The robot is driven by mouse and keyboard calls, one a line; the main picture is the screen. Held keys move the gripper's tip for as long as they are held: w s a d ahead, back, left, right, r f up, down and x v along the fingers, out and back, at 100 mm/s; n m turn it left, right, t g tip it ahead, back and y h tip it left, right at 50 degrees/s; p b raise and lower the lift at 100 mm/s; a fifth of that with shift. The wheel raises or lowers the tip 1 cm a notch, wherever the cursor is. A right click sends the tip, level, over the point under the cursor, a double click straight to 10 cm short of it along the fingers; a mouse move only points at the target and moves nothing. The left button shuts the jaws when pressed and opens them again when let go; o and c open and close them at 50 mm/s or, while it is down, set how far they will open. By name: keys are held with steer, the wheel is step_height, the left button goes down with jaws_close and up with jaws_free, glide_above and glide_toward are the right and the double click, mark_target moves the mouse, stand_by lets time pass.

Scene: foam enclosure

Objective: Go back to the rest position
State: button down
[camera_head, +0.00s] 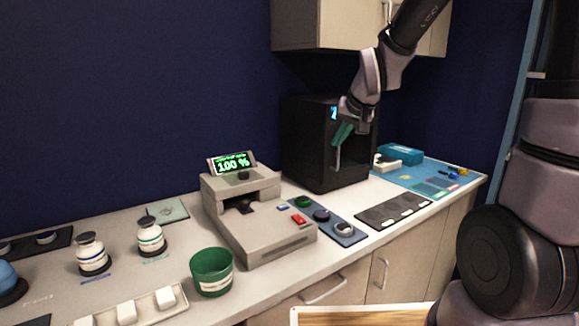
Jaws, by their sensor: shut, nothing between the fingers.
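My gripper (342,133) hangs at the end of my raised arm, in front of the black box-shaped machine (305,150) on the counter. Its green fingers are together and hold nothing. The fingertips are close to the machine's front and its upright handle; I cannot tell whether they touch it. My arm comes down from the top right of the view.
A grey device with a green "100 %" display (233,162) stands mid-counter. A green cup (211,271) and two white bottles (92,254) are on the left. A blue mat (425,175) lies at the right. A cabinet (320,25) hangs above the machine.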

steer(key=s+d+r+m, duration=0.1)
steer(key=s+d+r, duration=0.4)
steer(key=s, duration=0.5)
steer(key=s+d+r+m, duration=0.1)
steer(key=s+d+r, duration=0.5)
steer(key=s, duration=0.4)
steer(key=shift+s+d+r+m, duration=0.2)
steer(key=shift+d+r+m, duration=0.1)
steer(key=shift+d+m, duration=0.1)
steer(key=shift+h, duration=0.3)
